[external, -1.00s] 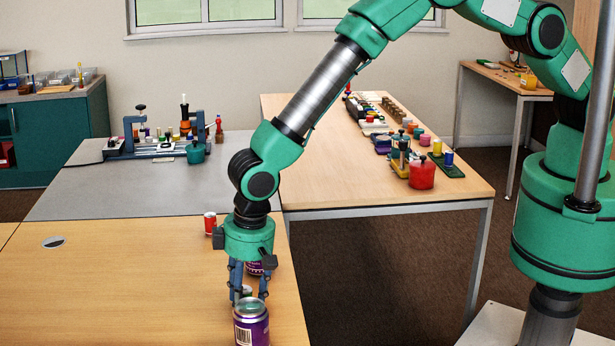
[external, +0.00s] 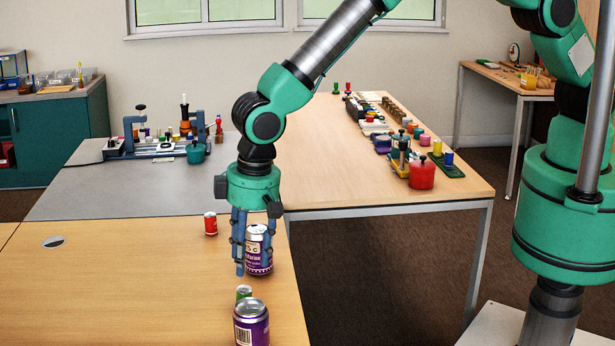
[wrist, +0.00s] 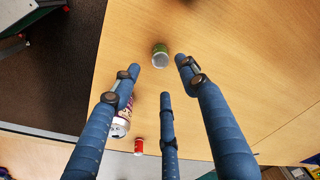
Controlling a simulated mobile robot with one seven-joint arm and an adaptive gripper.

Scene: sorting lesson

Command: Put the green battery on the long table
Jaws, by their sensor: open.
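The green battery (external: 244,292) stands on the near wooden table (external: 120,280), just behind a large purple can (external: 252,326) that hides its lower part. In the wrist view, the green battery (wrist: 160,55) stands beyond the fingertips, with clear wood around it. My gripper (external: 252,266) is open and empty, pointing down above the table, higher than the battery and a little behind it. In the wrist view, its three fingers (wrist: 158,74) are spread. A long wooden table (external: 330,170) extends away at the right, its near half mostly bare.
A second purple can (external: 260,250) stands close behind my fingers. A small red can (external: 210,223) stands farther back. On the long table, a red pot (external: 422,173) and a row of coloured items line the right side. A grey table (external: 100,195) with tools adjoins at back left.

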